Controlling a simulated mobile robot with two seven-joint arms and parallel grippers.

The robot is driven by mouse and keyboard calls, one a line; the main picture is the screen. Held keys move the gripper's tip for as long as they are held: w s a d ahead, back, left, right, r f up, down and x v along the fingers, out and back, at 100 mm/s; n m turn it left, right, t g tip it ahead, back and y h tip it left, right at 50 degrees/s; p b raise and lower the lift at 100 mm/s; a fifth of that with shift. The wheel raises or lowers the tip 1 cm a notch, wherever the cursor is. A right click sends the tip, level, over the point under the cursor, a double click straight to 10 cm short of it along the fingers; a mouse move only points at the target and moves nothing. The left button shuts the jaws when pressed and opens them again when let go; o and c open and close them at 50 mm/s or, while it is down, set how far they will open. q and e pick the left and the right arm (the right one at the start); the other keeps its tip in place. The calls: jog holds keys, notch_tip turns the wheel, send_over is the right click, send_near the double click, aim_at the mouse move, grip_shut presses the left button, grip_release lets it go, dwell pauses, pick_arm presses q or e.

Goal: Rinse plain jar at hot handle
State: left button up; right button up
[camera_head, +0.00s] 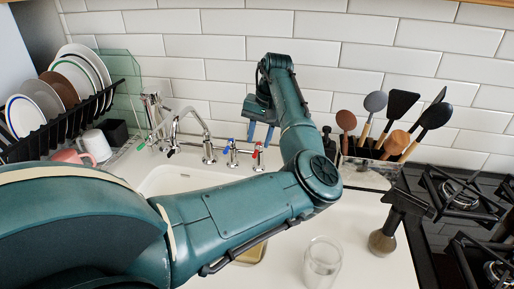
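A clear, plain glass jar (322,262) stands upright on the white counter at the bottom, right of my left arm. The tap has a red-marked handle (257,152) and a blue-marked handle (231,149). My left gripper (260,138) points down above and just behind these handles in the picture. Its two blue fingers are apart with nothing seen between them. I cannot tell whether they touch a handle. The curved chrome spout (190,112) is left of the handles. My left arm hides part of the sink (165,180). My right gripper is out of view.
A dish rack (70,125) with plates and cups is at the left.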

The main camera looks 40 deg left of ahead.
aim_at(256, 152)
pick_arm(q)
jog(key=shift+s+a+f, duration=0.1)
jog(key=shift+a+f, duration=0.1)
jog(key=shift+f, duration=0.8)
jog(key=shift+s+a+f, duration=0.1)
jog(key=shift+a+f, duration=0.05)
jog(key=shift+f, duration=0.8)
jog(key=shift+c, duration=0.4)
grip_shut()
jog(key=shift+r, duration=0.1)
